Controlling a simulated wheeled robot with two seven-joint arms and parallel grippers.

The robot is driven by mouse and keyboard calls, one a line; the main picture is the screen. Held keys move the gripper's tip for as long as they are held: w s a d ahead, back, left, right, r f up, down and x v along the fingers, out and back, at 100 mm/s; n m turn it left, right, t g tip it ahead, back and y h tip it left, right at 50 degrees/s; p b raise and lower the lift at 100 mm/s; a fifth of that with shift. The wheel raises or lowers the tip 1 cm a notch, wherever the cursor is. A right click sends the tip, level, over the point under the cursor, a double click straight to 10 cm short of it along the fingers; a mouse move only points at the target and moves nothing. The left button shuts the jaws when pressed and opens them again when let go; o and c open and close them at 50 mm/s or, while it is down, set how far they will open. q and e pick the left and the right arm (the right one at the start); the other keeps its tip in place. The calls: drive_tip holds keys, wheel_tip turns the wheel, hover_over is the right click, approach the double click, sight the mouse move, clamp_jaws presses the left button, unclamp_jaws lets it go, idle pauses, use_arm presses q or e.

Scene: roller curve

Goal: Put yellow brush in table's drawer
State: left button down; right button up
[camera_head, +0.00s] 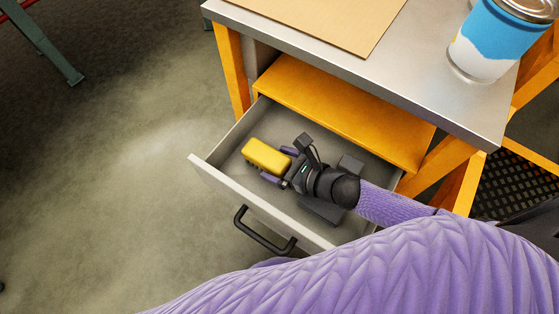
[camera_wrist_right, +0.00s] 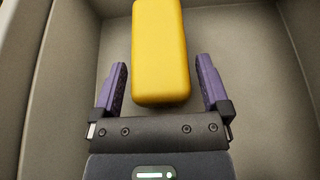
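The yellow brush (camera_head: 267,156) is inside the open drawer (camera_head: 218,178) of the table (camera_head: 345,50), near the drawer's left end. In the right wrist view the brush (camera_wrist_right: 160,52) shows as a yellow block with rounded edges, over the drawer's grey floor. My right gripper (camera_head: 288,160) reaches into the drawer next to the brush. In the right wrist view the fingers of my right gripper (camera_wrist_right: 162,84) are spread apart, with a gap on each side of the brush's near end. My left gripper is not in view.
A blue and white can (camera_head: 490,45) and a brown board (camera_head: 335,18) are on the tabletop. Open floor lies to the left.

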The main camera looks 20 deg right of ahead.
drive_tip(key=shift+r, duration=0.25)
drive_tip(key=p+v, duration=0.4)
drive_tip(key=v, duration=0.7)
drive_tip(key=shift+s+d, duration=0.2)
drive_tip(key=shift+s, duration=0.05)
drive_tip(key=shift+s+d+r, duration=0.1)
drive_tip(key=shift+s+d, duration=0.05)
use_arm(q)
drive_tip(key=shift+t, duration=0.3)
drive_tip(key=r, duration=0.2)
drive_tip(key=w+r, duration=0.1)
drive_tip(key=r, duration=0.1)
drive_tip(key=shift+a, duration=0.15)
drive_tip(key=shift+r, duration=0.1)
